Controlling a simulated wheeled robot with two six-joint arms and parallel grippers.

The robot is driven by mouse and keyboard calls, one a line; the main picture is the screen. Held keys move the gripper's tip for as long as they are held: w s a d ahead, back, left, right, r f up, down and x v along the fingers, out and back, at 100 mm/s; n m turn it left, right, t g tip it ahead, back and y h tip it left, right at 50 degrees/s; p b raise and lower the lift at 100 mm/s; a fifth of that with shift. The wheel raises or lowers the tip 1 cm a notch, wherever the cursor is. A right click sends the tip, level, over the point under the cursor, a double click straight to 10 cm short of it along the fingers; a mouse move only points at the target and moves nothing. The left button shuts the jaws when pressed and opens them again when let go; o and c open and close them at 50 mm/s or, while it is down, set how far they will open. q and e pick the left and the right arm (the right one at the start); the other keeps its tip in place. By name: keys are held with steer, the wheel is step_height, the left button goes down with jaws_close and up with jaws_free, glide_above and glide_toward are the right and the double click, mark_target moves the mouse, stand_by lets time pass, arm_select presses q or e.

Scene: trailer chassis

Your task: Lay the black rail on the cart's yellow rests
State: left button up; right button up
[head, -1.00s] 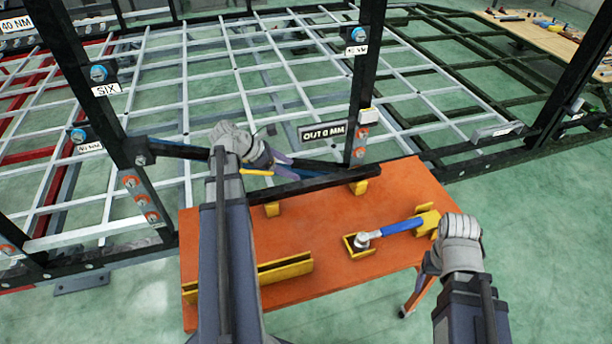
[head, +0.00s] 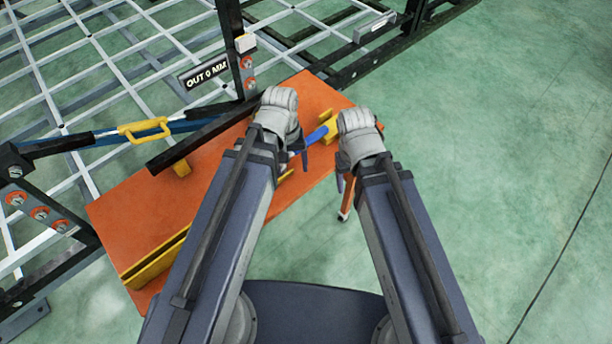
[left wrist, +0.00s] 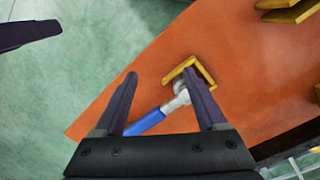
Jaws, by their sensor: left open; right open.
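My left gripper (head: 299,162) is open and empty, over the cart by a blue-handled tool. The left wrist view shows the open fingers (left wrist: 160,90) above the tool, with the black rail (left wrist: 288,141) off to the lower right. My right gripper (head: 343,185) is open and empty at the cart's right edge.
The blue-handled tool (left wrist: 149,121) has its head in a yellow bracket (left wrist: 205,73). A long yellow channel (head: 153,262) is along the cart's near side. The chassis post (head: 232,45) and a strut with a yellow handle (head: 145,128) stand beyond. Floor at right is clear.

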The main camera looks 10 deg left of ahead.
arm_select(q)
steer(key=s+d+m, duration=0.1)
steer(key=m, duration=0.1)
steer(key=s+d+m+y, duration=0.1)
steer(key=d+m, duration=0.1)
steer(key=s+d+m+y, duration=0.1)
steer(key=m, duration=0.1)
steer(key=shift+s+d, duration=0.15)
steer(key=shift+s, duration=0.05)
stand_by(0.9)
